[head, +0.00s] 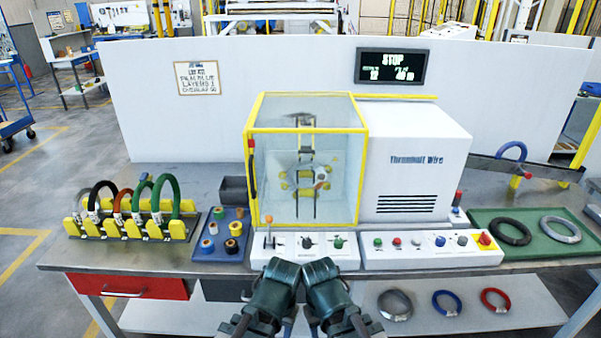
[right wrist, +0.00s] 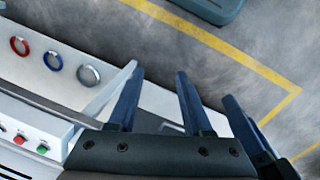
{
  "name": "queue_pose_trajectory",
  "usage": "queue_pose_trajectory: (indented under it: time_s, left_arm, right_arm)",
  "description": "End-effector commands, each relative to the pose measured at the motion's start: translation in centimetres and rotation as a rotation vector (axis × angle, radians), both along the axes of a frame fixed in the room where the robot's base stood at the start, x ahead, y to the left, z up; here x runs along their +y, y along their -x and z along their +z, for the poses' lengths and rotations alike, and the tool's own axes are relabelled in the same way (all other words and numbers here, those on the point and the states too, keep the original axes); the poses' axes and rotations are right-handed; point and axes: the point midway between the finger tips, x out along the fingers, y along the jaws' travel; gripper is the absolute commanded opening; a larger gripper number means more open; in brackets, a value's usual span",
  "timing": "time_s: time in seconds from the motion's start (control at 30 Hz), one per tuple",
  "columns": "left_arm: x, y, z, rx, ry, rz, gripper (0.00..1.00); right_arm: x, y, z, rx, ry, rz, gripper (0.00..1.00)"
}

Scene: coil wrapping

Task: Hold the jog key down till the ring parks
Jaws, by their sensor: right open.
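The ring (head: 305,180) is inside the clear yellow-framed guard box (head: 348,150), with yellow parts around it and a pale piece near its middle. The front panel (head: 290,258) below carries an orange-topped lever (head: 268,231), a black knob (head: 307,242) and a green knob (head: 339,242). I cannot tell which control is the jog key. My left gripper (head: 281,275) and right gripper (head: 321,274) are side by side at bottom centre, in front of the panel; their fingertips are hidden there. In the right wrist view the right gripper (right wrist: 158,100) is open and empty.
A display (head: 393,67) reads STOP. A second panel (head: 430,255) with several buttons stands right of the front panel. Coil rack (head: 130,225), spool tray (head: 213,256) and green coil tray (head: 552,250) flank the machine. Coils (head: 446,303) lie on the lower shelf.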

Motion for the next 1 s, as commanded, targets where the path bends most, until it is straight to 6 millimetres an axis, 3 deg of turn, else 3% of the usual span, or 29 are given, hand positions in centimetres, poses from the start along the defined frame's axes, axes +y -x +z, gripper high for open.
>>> queue_pose_trajectory:
  time_s: [0.13, 0.4, 1.0]
  left_arm:
    - [0.0, 0.0, 0.0, 0.0, 0.0, 0.0, 0.5]
    - [0.0, 0.0, 0.0, 0.0, 0.0, 0.0, 0.5]
    - [0.0, 0.0, 0.0, 0.0, 0.0, 0.0, 0.5]
  right_arm:
    - [0.0, 0.0, 0.0, 0.0, 0.0, 0.0, 0.48]
    - [0.0, 0.0, 0.0, 0.0, 0.0, 0.0, 0.0]
    - [0.0, 0.0, 0.0, 0.0, 0.0, 0.0, 0.0]
